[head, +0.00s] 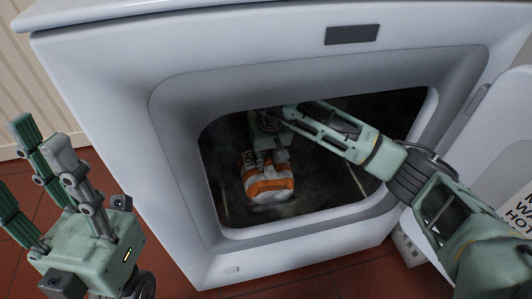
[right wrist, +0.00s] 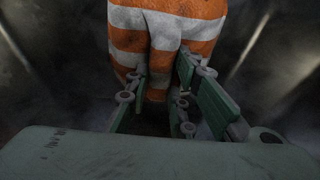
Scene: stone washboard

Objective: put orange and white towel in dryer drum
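The orange and white striped towel (head: 268,185) is bunched up inside the dryer drum (head: 325,185), seen through the open door hole. My right arm reaches in through the hole, and my right gripper (head: 275,157) is at the towel's upper end. In the right wrist view, the fingers (right wrist: 165,88) close around the narrowed near end of the towel (right wrist: 168,28). Whether the towel touches the drum floor is hard to tell. My left gripper (head: 48,165) is outside, left of the dryer, with its fingers spread, pointing up and empty.
The open door (head: 505,150) with a printed label stands at the right. Red floor tiles (head: 190,285) are clear in front.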

